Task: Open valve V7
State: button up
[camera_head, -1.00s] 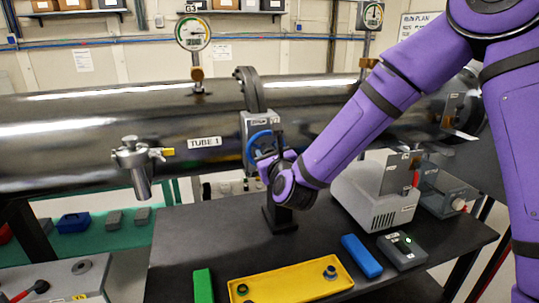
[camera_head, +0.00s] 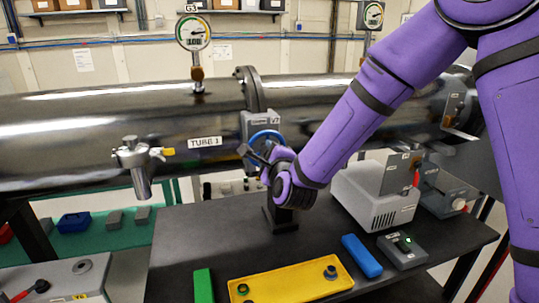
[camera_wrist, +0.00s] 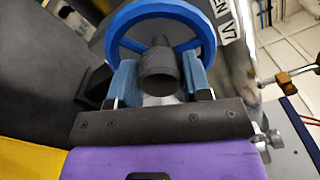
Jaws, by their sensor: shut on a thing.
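Valve V7 (camera_head: 256,124) is a grey body on the dark metal tube, with a blue handwheel (camera_head: 264,135) on its front. In the wrist view the blue wheel (camera_wrist: 207,36) fills the upper middle, with a dark round hub (camera_wrist: 158,68) at its centre. My gripper (camera_wrist: 160,80) has one blue-padded finger on each side of the hub, at the wheel, and is shut on the handwheel. The exact contact is partly hidden. In the head view my gripper (camera_head: 262,155) is tilted and covers the lower part of the wheel. A label reading "EN" and "V7" shows beside the wheel.
The tube (camera_head: 100,130), labelled TUBE 1, runs across behind, with gauge G3 (camera_head: 193,33) above. The dark table (camera_head: 200,235) holds a yellow tray (camera_head: 275,289), a green block (camera_head: 203,286), a blue block (camera_head: 361,256), a green-lit box (camera_head: 403,250) and a pale box (camera_head: 372,197).

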jog(key=n, duration=0.3)
jog(key=shift+n, duration=0.4)
jog(key=n, duration=0.3)
jog(key=shift+f+n, duration=0.1)
jog(key=shift+n, duration=0.2)
jog(key=n, duration=0.3)
jog(key=shift+n, duration=0.4)
jog(key=n, duration=0.9)
jog(key=shift+f, duration=0.1)
jog(key=n, duration=0.4)
jog(key=shift+d+n, duration=0.1)
jog(key=shift+n, duration=0.3)
jog(key=shift+f, duration=0.1)
